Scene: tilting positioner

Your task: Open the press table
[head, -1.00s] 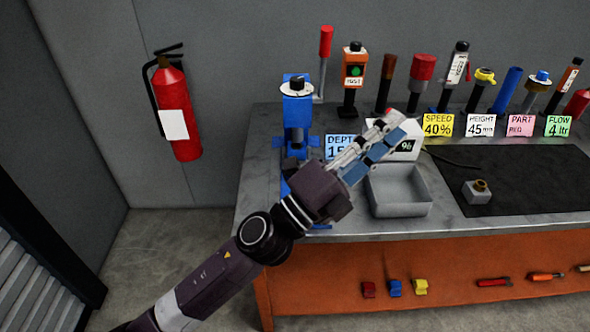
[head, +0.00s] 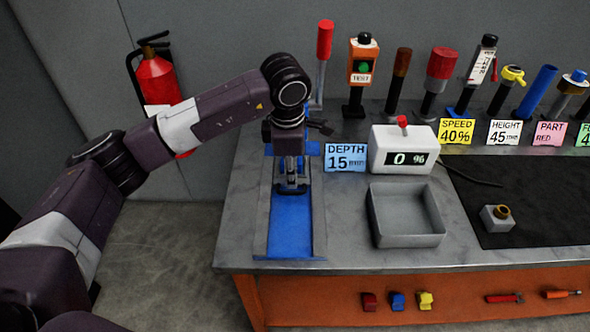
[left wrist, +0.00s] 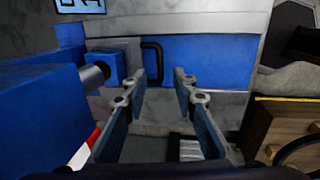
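The press table (head: 291,228) is a blue plate between grey rails at the left end of the workbench. It also shows in the left wrist view (left wrist: 210,62). A black bar handle (left wrist: 152,65) stands at the plate, beside a grey block. My left gripper (left wrist: 160,73) is open, with its two fingers apart and the handle just ahead, nearer the left fingertip. I cannot tell whether they touch. In the head view my left gripper (head: 291,172) points down over the table's back part. My arm hides much of the blue press column. My right gripper is not in view.
A "DEPTH 15" sign (head: 345,157), a display box reading 0 % (head: 403,150) and an open grey tray (head: 405,215) stand right of the press. Several tools line the bench's back. A fire extinguisher (head: 158,80) hangs on the wall behind my left arm.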

